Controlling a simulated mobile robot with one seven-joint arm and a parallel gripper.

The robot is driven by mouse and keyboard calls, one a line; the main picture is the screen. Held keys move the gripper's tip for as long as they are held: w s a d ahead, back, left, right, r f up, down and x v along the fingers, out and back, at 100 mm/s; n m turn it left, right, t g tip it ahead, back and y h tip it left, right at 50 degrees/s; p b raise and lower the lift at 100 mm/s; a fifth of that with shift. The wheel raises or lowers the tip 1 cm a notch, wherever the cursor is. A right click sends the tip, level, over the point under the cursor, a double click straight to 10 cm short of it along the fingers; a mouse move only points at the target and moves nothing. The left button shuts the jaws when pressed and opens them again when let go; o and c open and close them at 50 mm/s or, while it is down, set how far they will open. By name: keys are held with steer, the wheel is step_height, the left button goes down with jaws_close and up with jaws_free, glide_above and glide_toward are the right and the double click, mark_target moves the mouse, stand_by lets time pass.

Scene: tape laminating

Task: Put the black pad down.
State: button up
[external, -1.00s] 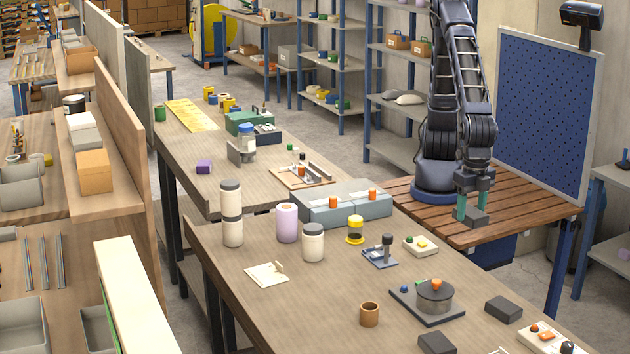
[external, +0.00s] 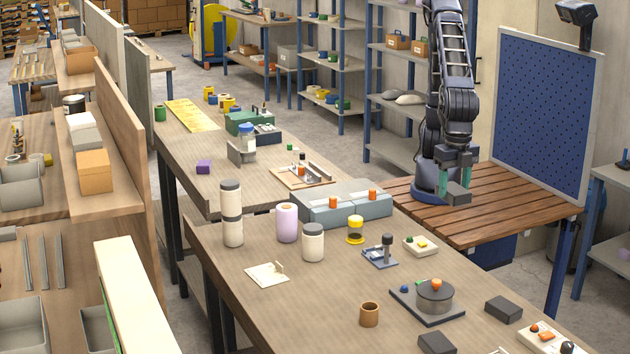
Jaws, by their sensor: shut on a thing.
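A black pad (external: 458,197), a small dark block, is held between the teal fingers of my gripper (external: 455,182). My gripper is shut on it. The pad hangs above or close to the slatted wooden table (external: 515,210) at the right; I cannot tell whether it touches the slats. Two similar dark blocks are on the long workbench: one near the right edge (external: 503,309) and one at the front (external: 436,343).
The workbench (external: 320,290) holds a turntable fixture (external: 436,296), a brown cup (external: 369,314), jars (external: 313,242) and a grey case (external: 345,206). A blue perforated panel (external: 545,115) stands behind the slatted table. The right part of that table is bare.

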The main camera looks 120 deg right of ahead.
steer(key=w+d+m, duration=0.9)
steer(key=w+d, duration=2.3)
steer(key=d, duration=0.4)
steer(key=w+d+m, duration=0.2)
steer(key=d, duration=1.2)
steer(key=w+d+m, duration=0.3)
steer(key=d, duration=1.2)
steer(key=s+d+m, duration=0.2)
steer(key=d, duration=0.9)
steer(key=s+d+m, duration=0.1)
steer(key=s+d, duration=0.2)
steer(key=d, duration=0.7)
steer(key=f, duration=2.5)
steer(key=shift+d+f, duration=0.1)
steer(key=shift+d, duration=0.3)
steer(key=shift+f, duration=0.15)
